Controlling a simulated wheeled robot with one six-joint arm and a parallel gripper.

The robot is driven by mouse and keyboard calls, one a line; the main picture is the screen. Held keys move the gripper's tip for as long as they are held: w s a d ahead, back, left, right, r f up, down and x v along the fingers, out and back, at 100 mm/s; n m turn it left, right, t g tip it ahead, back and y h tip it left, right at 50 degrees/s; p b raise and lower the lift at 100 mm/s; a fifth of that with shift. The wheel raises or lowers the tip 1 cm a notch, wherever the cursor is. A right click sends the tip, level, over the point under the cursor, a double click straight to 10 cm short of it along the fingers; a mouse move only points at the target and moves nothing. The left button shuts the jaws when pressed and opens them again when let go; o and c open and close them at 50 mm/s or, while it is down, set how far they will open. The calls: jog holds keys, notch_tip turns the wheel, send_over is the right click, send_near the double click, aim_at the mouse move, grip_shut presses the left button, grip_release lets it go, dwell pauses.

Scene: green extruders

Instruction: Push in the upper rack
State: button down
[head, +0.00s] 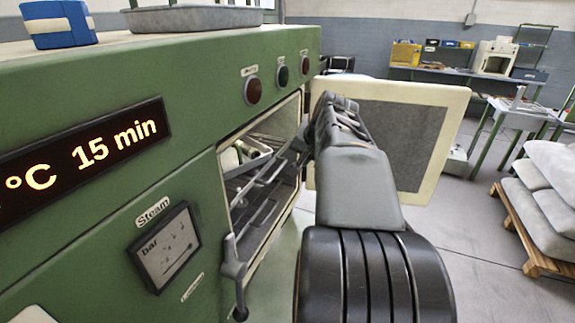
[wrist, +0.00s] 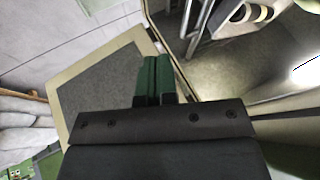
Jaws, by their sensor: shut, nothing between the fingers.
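The green oven's opening holds metal racks. The upper rack (head: 272,172) shows as thin bars running across the opening, with pale items (head: 250,147) lying on it. How far it sticks out is hard to tell. In the wrist view, rack bars (wrist: 203,28) are just right of my gripper, with a round pale item (wrist: 246,12) beyond. My gripper (wrist: 157,62) has green fingers pressed together, holding nothing. In the head view my arm reaches to the right side of the opening and its tip is near the rack's right end. Contact with the rack cannot be told.
The oven door (head: 438,95) stands wide open, right of my arm. A latch handle (head: 234,262) projects at the opening's lower left. A metal tray (head: 195,18) and a blue-white block (head: 58,24) sit on top. A pallet with sacks (head: 545,185) is far right.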

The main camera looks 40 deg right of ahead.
jog(key=w+a+r+p+x, duration=0.1)
jog(key=w+x, duration=0.1)
jog(key=x, duration=0.9)
jog(key=shift+a, duration=0.5)
jog(key=shift+w, duration=0.1)
